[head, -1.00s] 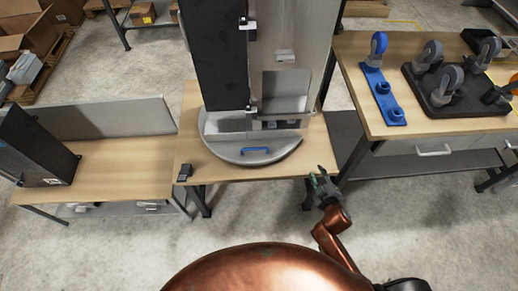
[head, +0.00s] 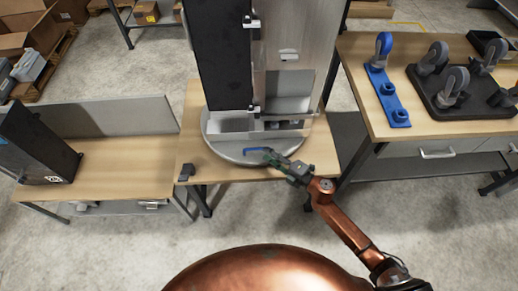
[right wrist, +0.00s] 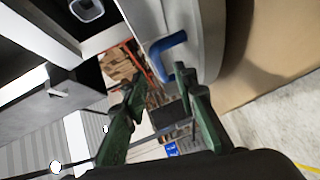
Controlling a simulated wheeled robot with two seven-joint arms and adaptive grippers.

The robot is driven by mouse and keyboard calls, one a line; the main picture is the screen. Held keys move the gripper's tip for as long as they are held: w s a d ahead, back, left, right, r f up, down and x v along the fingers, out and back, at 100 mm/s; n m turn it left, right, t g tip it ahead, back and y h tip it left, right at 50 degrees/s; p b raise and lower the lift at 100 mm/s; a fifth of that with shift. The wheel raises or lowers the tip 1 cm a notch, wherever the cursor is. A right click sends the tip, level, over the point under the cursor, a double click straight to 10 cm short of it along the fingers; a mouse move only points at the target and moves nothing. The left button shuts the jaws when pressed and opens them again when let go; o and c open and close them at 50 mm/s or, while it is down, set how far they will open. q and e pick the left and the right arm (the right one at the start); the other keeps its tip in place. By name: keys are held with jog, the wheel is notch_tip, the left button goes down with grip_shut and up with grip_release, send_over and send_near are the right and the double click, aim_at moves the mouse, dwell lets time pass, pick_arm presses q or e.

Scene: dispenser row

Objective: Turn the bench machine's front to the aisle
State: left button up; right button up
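The bench machine (head: 286,55) stands upright on a round grey turntable (head: 218,140) on the middle wooden bench. Its black side panel is at the left and its pale metal side, with an open recess low down, at the right. A blue handle (head: 251,151) sits at the turntable's near rim and also shows in the right wrist view (right wrist: 166,52). My right gripper (head: 273,157) is just right of the handle, its tips close to it and partly covering it. My left gripper is out of view.
The right bench (head: 360,85) holds a blue caster bracket (head: 388,95) and a black plate with casters (head: 462,102). A dark box (head: 38,150) stands on the left bench. Open floor lies in front.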

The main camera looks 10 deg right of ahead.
aim_at(259, 149)
jog(key=b+x, duration=0.1)
jog(key=x, duration=0.5)
jog(key=shift+s, duration=0.1)
jog(key=shift+c, duration=0.3)
grip_shut()
